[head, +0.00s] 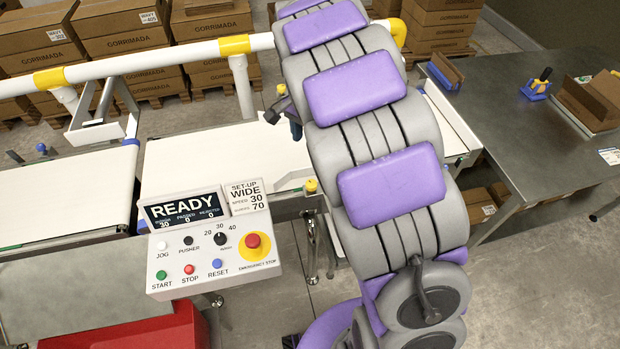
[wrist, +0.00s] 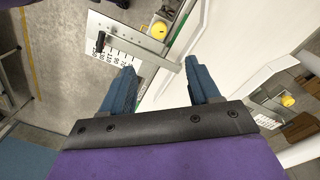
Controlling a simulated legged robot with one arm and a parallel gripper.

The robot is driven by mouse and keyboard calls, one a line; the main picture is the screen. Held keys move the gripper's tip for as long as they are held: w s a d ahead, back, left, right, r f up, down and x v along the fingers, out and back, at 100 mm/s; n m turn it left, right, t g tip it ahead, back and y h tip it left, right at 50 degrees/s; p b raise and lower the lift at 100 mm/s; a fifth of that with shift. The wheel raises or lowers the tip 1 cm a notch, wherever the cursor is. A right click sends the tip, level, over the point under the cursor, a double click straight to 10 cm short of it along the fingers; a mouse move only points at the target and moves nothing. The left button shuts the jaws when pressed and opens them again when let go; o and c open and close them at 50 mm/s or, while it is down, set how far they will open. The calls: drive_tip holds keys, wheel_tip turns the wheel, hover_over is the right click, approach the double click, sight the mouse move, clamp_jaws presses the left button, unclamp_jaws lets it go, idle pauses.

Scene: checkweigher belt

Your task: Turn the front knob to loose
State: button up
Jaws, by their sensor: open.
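The front knob, a round yellow knob (wrist: 158,30), sits on a metal bracket beside a white scale plate (wrist: 98,45) with a black lever, ahead of my fingertips in the wrist view. In the head view a yellow knob (head: 310,186) shows at the near belt edge, left of my arm. My gripper (wrist: 160,66) is open and empty. Its two blue fingers stand apart, short of the knob and not on it. In the head view my arm hides most of the gripper. A second yellow knob (wrist: 288,100) is at the right of the wrist view, across the belt.
The control panel (head: 210,245) with a READY screen and a red emergency stop (head: 253,241) stands left of my arm. A white rail (head: 150,58) runs behind the belt (head: 205,160). A grey table (head: 520,120) is at the right. Stacked cartons (head: 125,25) fill the back.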

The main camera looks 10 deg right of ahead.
sight(311, 182)
drive_tip(key=f+b, duration=0.1)
drive_tip(key=f, duration=0.4)
drive_tip(key=f+b, duration=0.1)
drive_tip(key=f, duration=0.5)
drive_tip(key=f+b, duration=0.1)
drive_tip(key=f, duration=0.4)
drive_tip(key=shift+s+d+f, duration=0.25)
drive_tip(key=shift+s+f, duration=0.05)
drive_tip(key=shift+s, duration=0.1)
drive_tip(key=c, duration=1)
drive_tip(key=shift+r+p, duration=0.1)
drive_tip(key=shift+p, duration=0.2)
drive_tip(key=shift+c, duration=0.2)
